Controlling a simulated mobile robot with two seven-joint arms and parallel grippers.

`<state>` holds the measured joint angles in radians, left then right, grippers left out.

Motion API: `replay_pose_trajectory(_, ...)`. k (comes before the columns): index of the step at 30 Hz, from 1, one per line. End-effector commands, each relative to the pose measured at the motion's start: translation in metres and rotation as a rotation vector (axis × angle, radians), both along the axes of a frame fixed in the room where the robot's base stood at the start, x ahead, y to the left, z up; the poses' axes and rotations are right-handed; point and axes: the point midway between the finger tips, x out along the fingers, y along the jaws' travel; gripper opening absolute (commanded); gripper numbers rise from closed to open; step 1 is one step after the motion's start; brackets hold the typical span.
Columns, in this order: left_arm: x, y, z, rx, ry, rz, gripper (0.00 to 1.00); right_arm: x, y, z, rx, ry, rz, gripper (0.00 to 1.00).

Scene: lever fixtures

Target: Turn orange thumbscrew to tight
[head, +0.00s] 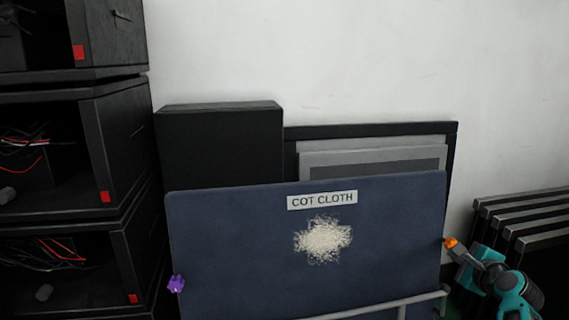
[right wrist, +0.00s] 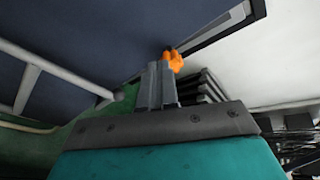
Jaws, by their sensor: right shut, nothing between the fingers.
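The orange thumbscrew (head: 450,242) sits at the right edge of the dark blue panel (head: 240,240) labelled COT CLOTH. It also shows in the right wrist view (right wrist: 174,60), just beyond my fingertips. My right gripper (head: 457,252) comes in from the lower right, with its tips right beside the thumbscrew. In the right wrist view its fingers (right wrist: 160,68) are together with nothing between them. I cannot tell whether they touch the thumbscrew. The thumbscrew's turn angle is too small to read. My left gripper is in neither view.
A purple thumbscrew (head: 175,284) is on the panel's left edge. A grey rail (head: 375,306) crosses low in front of the panel. Black open cabinets (head: 125,130) stand at left, and dark slatted things (head: 525,205) at right. The wall above is bare.

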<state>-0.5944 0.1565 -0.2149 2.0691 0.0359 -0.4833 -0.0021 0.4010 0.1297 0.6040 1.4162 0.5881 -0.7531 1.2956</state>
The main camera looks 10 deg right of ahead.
Motion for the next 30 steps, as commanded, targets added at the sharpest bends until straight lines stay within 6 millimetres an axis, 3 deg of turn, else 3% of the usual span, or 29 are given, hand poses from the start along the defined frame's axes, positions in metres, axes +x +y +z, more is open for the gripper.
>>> replay_pose_trajectory(1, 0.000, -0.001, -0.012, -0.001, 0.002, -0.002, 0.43, 0.008, 0.001, -0.007, 0.000, -0.003, 0.001, 0.00)
replay_pose_trajectory(10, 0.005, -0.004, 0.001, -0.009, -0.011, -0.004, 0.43, 0.033, 0.003, -0.007, 0.001, 0.000, 0.000, 0.00)
replay_pose_trajectory(30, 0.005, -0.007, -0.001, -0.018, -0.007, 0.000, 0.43, 0.036, 0.001, -0.008, 0.000, 0.000, -0.001, 0.00)
